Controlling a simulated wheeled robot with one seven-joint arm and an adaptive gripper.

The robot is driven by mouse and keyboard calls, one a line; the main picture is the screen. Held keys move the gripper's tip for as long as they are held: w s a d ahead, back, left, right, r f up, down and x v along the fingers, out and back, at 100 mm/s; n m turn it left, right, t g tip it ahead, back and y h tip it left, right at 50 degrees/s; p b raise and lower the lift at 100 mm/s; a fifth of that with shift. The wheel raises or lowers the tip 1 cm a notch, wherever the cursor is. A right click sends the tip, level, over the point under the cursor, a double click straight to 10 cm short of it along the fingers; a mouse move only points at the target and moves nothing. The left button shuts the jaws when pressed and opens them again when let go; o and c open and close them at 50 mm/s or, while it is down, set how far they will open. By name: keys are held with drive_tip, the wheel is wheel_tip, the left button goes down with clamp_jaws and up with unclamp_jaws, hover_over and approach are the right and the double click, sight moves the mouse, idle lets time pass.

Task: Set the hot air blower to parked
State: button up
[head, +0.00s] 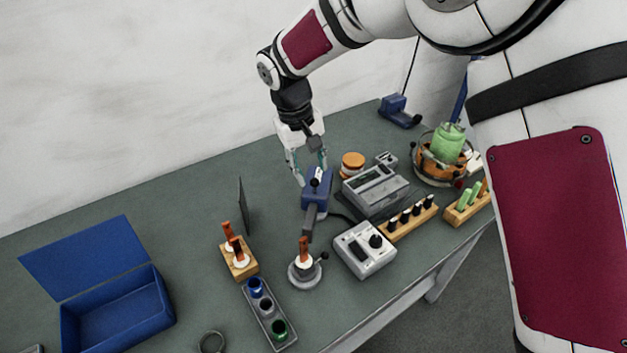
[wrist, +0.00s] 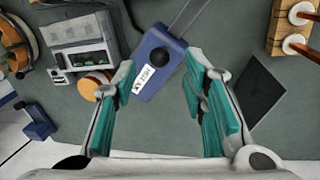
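The hot air blower looks to be the blue box with a black knob (head: 316,190), on the bench with a grey nozzle reaching toward the front. In the wrist view, the blue blower (wrist: 154,72) carries a white label and a round black knob, with the nozzle running to the top edge. My gripper (head: 310,172) is above the blower's back end. In the wrist view its teal fingers (wrist: 160,62) are spread wide on either side of the blower, with nothing held. Whether a finger touches the blower I cannot tell.
A small round stand (head: 305,276) with a copper-coloured strip is near the nozzle's front end. A grey instrument (head: 375,190) and orange-lidded jar (head: 353,160) stand close at right. A dark upright panel (head: 244,206) stands left.

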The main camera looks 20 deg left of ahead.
sight(314, 179)
drive_tip(key=shift+w+d+f+p, duration=0.1)
drive_tip(key=shift+d+f+p, duration=0.05)
drive_tip(key=shift+f, duration=0.75)
drive_tip(key=shift+w+d+f+p, duration=0.1)
drive_tip(key=shift+w+d+f, duration=0.05)
drive_tip(key=shift+f, duration=0.75)
drive_tip(key=shift+w+d+f+p, duration=0.1)
drive_tip(key=shift+d+f+p, duration=0.05)
drive_tip(key=shift+f, duration=0.75)
drive_tip(key=shift+c, duration=0.5)
clamp_jaws()
